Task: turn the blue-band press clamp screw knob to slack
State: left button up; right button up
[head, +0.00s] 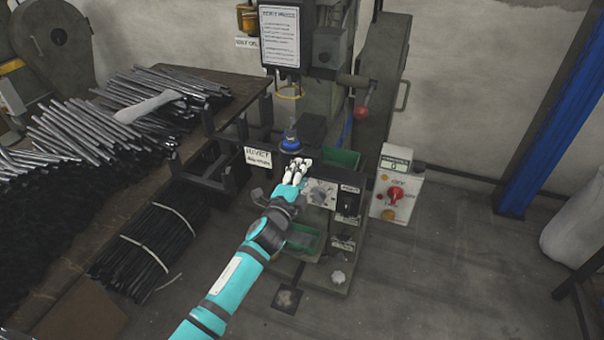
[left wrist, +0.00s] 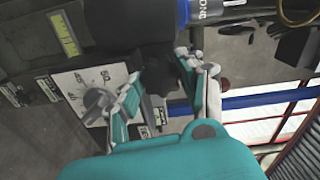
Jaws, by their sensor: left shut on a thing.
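The rivet press (head: 340,130) stands at the middle of the head view. Its blue band (head: 290,142) sits just above my left gripper (head: 298,166); the lettered band also shows at the top of the left wrist view (left wrist: 184,14). In that view a dark lobed knob (left wrist: 162,74) lies between the two fingers of my left gripper (left wrist: 168,84). The gripper is shut on this knob. Fingers hide part of it, and its turn angle is not clear. In the head view the knob is hidden behind the fingers. My right gripper is not in view.
A white dial plate (left wrist: 78,88) with a grey pointer is close beside the fingers. A control box with a red knob (head: 396,193) stands right of the press. A bench with metal rods (head: 90,125) is at left. Open floor (head: 450,270) lies at lower right.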

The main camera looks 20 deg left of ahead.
pick_arm(q)
jog(key=n, duration=0.5)
jog(key=shift+f+n+p, duration=0.15)
jog(key=shift+n+p, duration=0.25)
dwell(0.4)
jog(key=o, duration=1.1)
jog(key=shift+o, duration=0.2)
jog(key=shift+s, duration=0.15)
jog(key=s, duration=1.1)
jog(key=shift+s+a, duration=0.2)
jog(key=shift+s, duration=0.2)
